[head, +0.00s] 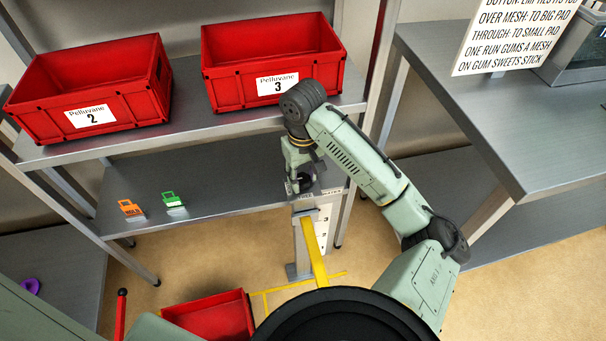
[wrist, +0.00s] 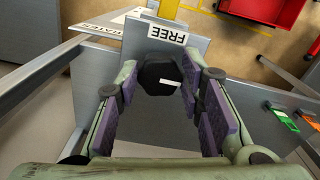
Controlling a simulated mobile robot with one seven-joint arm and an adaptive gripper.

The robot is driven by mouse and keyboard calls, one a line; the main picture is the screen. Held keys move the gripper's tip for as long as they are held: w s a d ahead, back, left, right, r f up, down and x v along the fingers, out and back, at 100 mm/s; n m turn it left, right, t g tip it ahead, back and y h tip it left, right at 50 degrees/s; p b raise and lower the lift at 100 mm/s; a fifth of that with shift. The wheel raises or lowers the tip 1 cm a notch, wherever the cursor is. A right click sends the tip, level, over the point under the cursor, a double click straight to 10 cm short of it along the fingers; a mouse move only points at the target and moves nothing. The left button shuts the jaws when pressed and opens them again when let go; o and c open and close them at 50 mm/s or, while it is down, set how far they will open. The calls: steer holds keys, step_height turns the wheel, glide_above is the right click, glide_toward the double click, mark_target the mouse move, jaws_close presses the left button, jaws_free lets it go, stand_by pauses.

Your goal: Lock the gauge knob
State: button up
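The gauge knob (wrist: 157,74) is a black, many-sided knob with a white pointer mark, seen in the wrist view on a grey plate. A white label reading FREE (wrist: 167,34) is beside it, and the white mark points toward the right of the picture. My gripper (wrist: 160,78) is open, with its purple-padded fingers on either side of the knob. I cannot tell whether the fingertips touch it. In the head view my gripper (head: 302,184) is at the top of the grey gauge post (head: 309,240), and the arm partly hides the knob there.
Red bins labelled Pelluvane 2 (head: 90,88) and Pelluvane 3 (head: 240,60) stand on the upper shelf. An orange tag (head: 131,209) and a green tag (head: 173,201) are on the lower shelf. A yellow bar (head: 315,250) runs from the post. A grey bench (head: 500,130) stands at right.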

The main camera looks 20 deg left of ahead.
mark_target(303, 179)
steer(key=o, duration=0.4)
steer(key=shift+r, duration=0.1)
step_height(303, 179, up, 12)
steer(key=shift+f, duration=0.1)
stand_by(0.5)
